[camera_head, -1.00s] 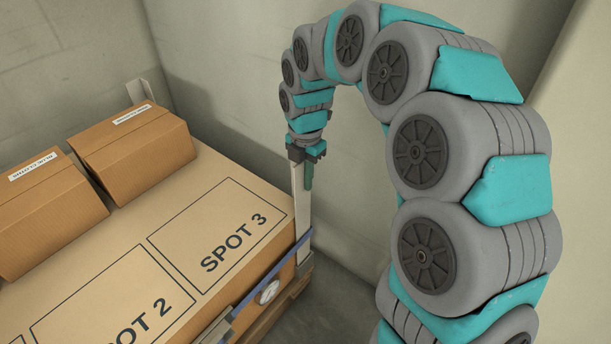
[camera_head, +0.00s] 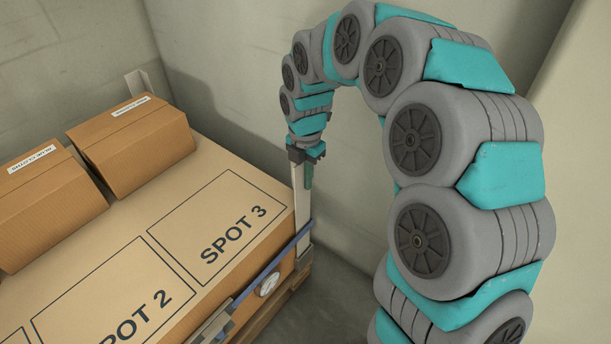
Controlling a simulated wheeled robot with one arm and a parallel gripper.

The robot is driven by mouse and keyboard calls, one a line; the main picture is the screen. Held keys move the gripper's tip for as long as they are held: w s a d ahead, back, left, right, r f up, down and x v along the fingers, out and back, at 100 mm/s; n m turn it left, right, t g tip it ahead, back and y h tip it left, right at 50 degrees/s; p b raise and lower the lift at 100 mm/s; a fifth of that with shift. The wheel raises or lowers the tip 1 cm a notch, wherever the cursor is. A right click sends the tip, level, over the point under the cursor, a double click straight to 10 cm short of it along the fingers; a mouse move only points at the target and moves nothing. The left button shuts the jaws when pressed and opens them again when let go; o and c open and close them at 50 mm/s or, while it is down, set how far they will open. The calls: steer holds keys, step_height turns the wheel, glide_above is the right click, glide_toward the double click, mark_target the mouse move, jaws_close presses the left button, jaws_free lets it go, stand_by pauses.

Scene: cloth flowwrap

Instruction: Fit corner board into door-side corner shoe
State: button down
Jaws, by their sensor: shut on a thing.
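The corner board (camera_head: 302,207) is a pale, narrow upright strip at the near right corner of the pallet load, beside SPOT 3. My gripper (camera_head: 307,160) is shut on its upper end from above. The board stands close to upright. Its lower end is down by the load's corner, behind a blue bar (camera_head: 287,252). The corner shoe is not clearly seen, and I cannot tell whether the board's foot sits in it.
The load top (camera_head: 180,235) carries printed spot outlines; SPOT 2 and SPOT 3 show bare. Two cartons (camera_head: 133,148) (camera_head: 45,205) stand along its back. A round dial (camera_head: 268,285) is on the near side. Another upright board (camera_head: 141,85) stands at the back corner. Walls are close behind.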

steer(key=shift+f, duration=0.55)
steer(key=shift+c, duration=2.3)
jaws_free()
steer(key=shift+r, duration=0.1)
step_height(320, 180, up, 6)
steer(key=p, duration=0.3)
steer(key=shift+s+f, duration=0.1)
steer(key=shift+f, duration=0.1)
